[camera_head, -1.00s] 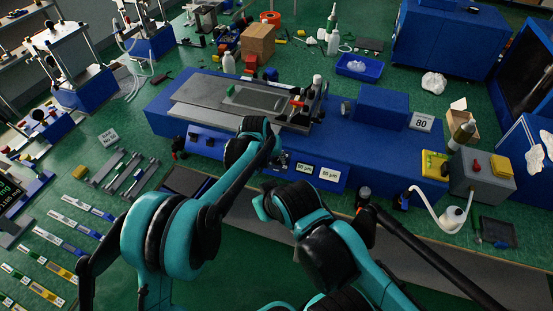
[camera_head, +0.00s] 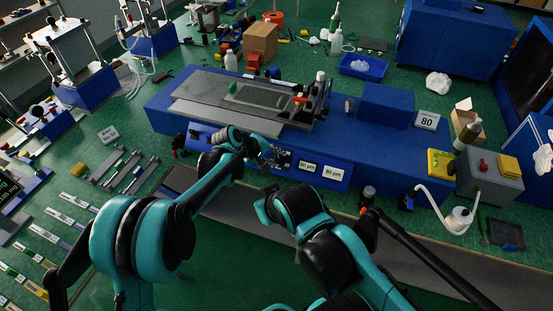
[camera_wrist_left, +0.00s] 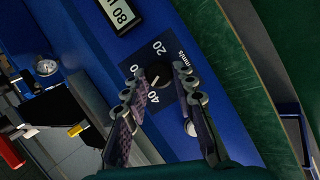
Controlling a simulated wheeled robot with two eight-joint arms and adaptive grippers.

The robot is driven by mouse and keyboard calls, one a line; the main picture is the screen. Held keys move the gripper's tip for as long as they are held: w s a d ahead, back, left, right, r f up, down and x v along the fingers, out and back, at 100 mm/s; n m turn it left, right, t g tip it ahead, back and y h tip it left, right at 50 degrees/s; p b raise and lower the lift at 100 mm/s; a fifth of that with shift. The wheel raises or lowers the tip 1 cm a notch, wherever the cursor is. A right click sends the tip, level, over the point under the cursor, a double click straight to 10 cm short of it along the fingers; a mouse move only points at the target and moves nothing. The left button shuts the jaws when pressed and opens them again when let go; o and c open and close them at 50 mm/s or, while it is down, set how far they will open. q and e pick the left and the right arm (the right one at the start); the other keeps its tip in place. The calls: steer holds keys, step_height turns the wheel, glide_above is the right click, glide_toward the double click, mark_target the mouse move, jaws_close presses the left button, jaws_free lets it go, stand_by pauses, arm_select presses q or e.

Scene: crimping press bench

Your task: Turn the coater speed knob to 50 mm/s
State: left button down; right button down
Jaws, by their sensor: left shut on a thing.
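The coater (camera_head: 370,143) is a long blue machine with a flat grey bed. The speed knob (camera_wrist_left: 159,76) is small, black and round, on a dark dial plate (camera_wrist_left: 164,57) on the blue front face. The dial reads 20, 40 and mm/s; other figures are partly hidden by a finger. A small pale mark shows on the knob, but its exact reading is unclear. My left gripper (camera_wrist_left: 159,73) has its fingers on either side of the knob, shut on it. In the head view my left gripper (camera_head: 264,157) is at the front panel. My right gripper is out of view.
Two white display labels (camera_head: 320,170) sit right of the dial on the front face. A pale round button (camera_wrist_left: 190,128) is near one finger in the wrist view.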

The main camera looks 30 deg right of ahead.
arm_select(q)
steer(key=n, duration=0.1)
steer(key=n+h+b, duration=0.1)
steer(key=n, duration=0.1)
steer(key=n+b, duration=0.1)
steer(key=shift+a+f+t+h, duration=0.15)
steer(key=shift+f+t+h, duration=0.1)
steer(key=shift+t+h, duration=0.05)
steer(key=n, duration=0.2)
steer(key=n+t+b, duration=0.1)
steer(key=n, duration=0.1)
steer(key=n+h+b, duration=0.1)
steer(key=n, duration=0.1)
steer(key=shift+s+a+f+t, duration=0.1)
steer(key=shift+s+f+t, duration=0.05)
steer(key=shift+s+t, duration=0.15)
steer(key=n+t+b, duration=0.1)
steer(key=n, duration=0.2)
steer(key=n+t+b, duration=0.1)
steer(key=n, duration=0.2)
steer(key=shift+s+f+h, duration=0.1)
steer(key=shift+s+h, duration=0.05)
steer(key=shift+h, duration=0.25)
steer(key=shift+s+n+t+b, duration=0.15)
steer(key=shift+n+t+b, duration=0.65)
steer(key=shift+n, duration=1.4)
steer(key=shift+t+y, duration=0.3)
steer(key=c, duration=1.2)
jaws_free()
